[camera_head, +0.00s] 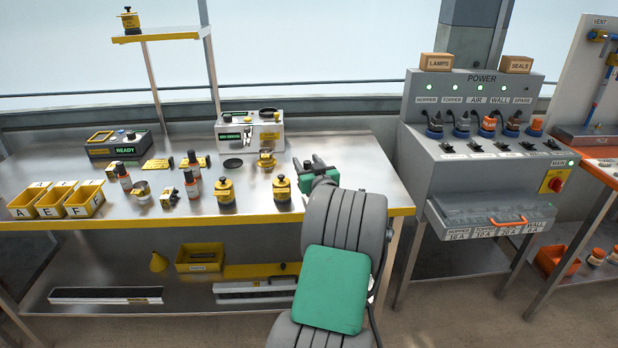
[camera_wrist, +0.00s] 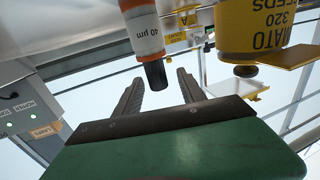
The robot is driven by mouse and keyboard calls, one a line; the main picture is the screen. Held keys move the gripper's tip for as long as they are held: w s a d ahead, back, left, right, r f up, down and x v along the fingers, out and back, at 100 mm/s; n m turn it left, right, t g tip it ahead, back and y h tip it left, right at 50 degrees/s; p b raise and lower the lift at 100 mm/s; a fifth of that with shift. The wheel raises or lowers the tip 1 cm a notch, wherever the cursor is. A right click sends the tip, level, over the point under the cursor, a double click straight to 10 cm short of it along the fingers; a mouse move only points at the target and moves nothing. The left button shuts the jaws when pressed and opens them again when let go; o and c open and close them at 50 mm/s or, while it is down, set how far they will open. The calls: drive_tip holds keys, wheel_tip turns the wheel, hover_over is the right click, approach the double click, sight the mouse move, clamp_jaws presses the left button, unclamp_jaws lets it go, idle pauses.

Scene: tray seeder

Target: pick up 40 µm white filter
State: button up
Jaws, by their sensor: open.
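The 40 µm filter (camera_wrist: 146,38) shows at the top middle of the wrist view. It is a white cylinder with an orange band, a "40 µm" label and a dark end, and this view appears turned over. My gripper (camera_wrist: 157,78) is open, with one dark finger on each side of the filter's dark end. I cannot tell whether either finger touches it. In the head view my gripper (camera_head: 314,165) is over the right part of the steel bench (camera_head: 350,155). I cannot pick out the filter there; my gripper or arm may hide it.
A yellow tomato seed jar (camera_wrist: 254,28) is close beside the filter in the wrist view. Another yellow jar (camera_head: 225,194) and several small bottles stand further left. A power cabinet (camera_head: 480,130) stands right of the bench. The bench's right end looks clear.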

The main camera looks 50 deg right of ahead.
drive_tip(key=x, duration=0.3)
drive_tip(key=shift+s, duration=0.1)
clamp_jaws()
idle(1.2)
